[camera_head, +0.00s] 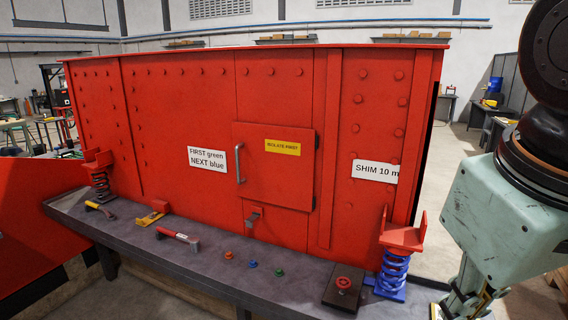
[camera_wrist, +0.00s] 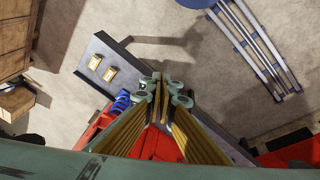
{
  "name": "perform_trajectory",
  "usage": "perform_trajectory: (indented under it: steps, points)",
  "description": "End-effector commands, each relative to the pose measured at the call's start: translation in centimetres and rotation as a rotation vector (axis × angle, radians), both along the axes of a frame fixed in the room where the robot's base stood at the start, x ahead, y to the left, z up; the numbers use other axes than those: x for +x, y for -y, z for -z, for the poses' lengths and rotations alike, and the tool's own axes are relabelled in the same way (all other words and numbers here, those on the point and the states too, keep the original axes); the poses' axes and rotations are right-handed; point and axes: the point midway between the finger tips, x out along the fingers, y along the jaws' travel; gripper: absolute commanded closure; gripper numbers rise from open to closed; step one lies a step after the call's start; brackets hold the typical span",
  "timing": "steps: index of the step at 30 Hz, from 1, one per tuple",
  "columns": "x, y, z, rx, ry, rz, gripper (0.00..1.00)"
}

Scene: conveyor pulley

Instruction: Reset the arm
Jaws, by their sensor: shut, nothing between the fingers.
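My arm (camera_head: 515,220) stands at the right edge of the head view, with its dark upper joint and pale green link large in the picture. My gripper (camera_wrist: 160,80) shows in the wrist view with its two fingers together and nothing between them. In the head view only part of its end shows at the bottom right, cut off by the frame. It points down beside the right end of the grey bench (camera_head: 215,262), near the blue coil spring (camera_head: 392,272). The spring also shows in the wrist view (camera_wrist: 121,102), left of the fingers.
A red riveted housing (camera_head: 345,150) with a shut door (camera_head: 275,185) rises behind the bench. On the bench are a dark spring (camera_head: 101,184), handled tools (camera_head: 178,238), small coloured buttons (camera_head: 253,264) and a red knob (camera_head: 343,284).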

Motion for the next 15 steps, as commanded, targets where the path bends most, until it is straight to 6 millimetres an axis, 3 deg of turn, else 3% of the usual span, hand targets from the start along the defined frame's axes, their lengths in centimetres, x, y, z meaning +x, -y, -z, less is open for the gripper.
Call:
perform_trajectory:
  steps: [6,15]
  points:
    - [-2.4,-1.0,0.9,0.081,0.044,0.091,1.0]
    - [-3.6,-1.7,1.3,0.13,0.068,0.146,1.0]
